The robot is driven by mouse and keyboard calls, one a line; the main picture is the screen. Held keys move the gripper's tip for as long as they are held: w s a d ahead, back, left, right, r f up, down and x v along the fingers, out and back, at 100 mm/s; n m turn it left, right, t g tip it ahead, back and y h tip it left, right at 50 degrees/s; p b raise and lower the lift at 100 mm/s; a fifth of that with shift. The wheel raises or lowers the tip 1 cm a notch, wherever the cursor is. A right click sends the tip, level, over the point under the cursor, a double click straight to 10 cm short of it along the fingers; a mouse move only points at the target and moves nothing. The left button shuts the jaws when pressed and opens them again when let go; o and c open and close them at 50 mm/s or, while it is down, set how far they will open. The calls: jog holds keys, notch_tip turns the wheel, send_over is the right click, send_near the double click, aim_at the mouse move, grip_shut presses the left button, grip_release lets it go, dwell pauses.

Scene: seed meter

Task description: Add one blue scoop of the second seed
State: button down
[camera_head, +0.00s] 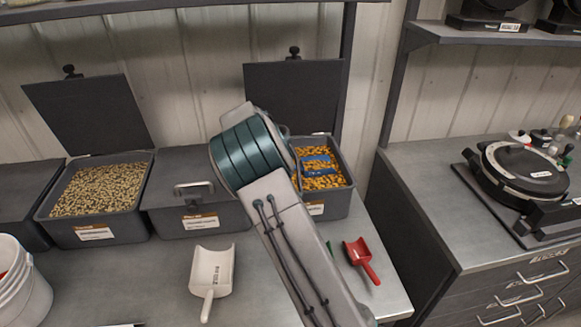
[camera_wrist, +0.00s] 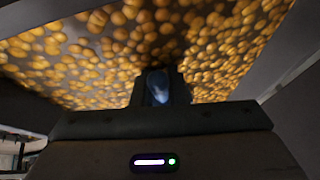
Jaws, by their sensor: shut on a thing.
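The blue scoop (camera_head: 317,166) is in the right open bin (camera_head: 340,204), among its orange-yellow seeds (camera_head: 325,182). My arm reaches over this bin and hides part of it. In the wrist view my gripper (camera_wrist: 160,96) is shut on the blue scoop (camera_wrist: 158,86), with orange seeds (camera_wrist: 110,45) filling the view beyond. Most of the scoop is hidden there, so I cannot tell how full it is. Another open bin (camera_head: 95,231) with pale tan seeds (camera_head: 100,188) stands at the left. The labels are too small to read.
A closed bin (camera_head: 190,165) stands between the open ones. A white scoop (camera_head: 212,270) and a red scoop (camera_head: 361,260) lie on the counter (camera_head: 250,290). A white bucket (camera_head: 25,290) is at the front left. A round black appliance (camera_head: 520,170) sits on the right counter.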

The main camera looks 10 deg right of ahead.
jog(key=shift+d+r+p, duration=0.2)
jog(key=shift+r, duration=0.45)
jog(key=shift+d+r+p, duration=0.15)
jog(key=shift+r, duration=0.45)
jog(key=shift+a+r+p, duration=0.2)
jog(key=shift+r+p, duration=0.3)
jog(key=shift+r, duration=0.6)
jog(key=shift+a+r+p, duration=0.25)
jog(key=shift+r+p, duration=0.3)
jog(key=shift+r, duration=0.55)
jog(key=shift+a+r+p, duration=0.2)
jog(key=shift+r+p, duration=0.3)
jog(key=shift+r, duration=0.6)
jog(key=shift+a+r+h+p, duration=0.35)
jog(key=shift+a+r+p, duration=0.15)
jog(key=shift+r, duration=0.3)
jog(key=shift+a+r+h+p, duration=0.4)
jog(key=shift+a+r, duration=0.2)
jog(key=shift+r, duration=0.15)
jog(key=shift+s, duration=0.15)
